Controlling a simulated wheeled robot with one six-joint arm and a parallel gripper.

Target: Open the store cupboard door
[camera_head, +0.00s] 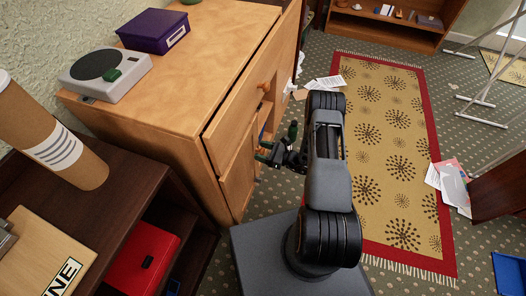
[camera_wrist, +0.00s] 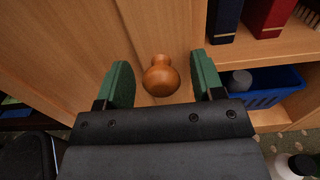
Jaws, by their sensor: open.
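The store cupboard (camera_head: 185,75) is a light wooden cabinet at the upper left of the head view. Its lower door (camera_head: 238,182) stands below a wide front panel with its own round knob (camera_head: 265,87). In the wrist view a round wooden knob (camera_wrist: 160,77) sits on the door face (camera_wrist: 80,50). My gripper (camera_head: 277,146) is open at the cupboard's front. Its green fingers (camera_wrist: 161,65) stand on either side of the knob, with a gap visible on each side. The door looks closed; its edge lies beside open shelves.
Open shelves hold dark blue and red binders (camera_wrist: 268,15) and a blue basket (camera_wrist: 275,88). A dark shelf unit (camera_head: 150,185) with a paper cup (camera_head: 55,140) stands at left. Papers (camera_head: 322,84) lie near the red-bordered rug (camera_head: 385,150). Bottles (camera_wrist: 298,165) stand on the floor.

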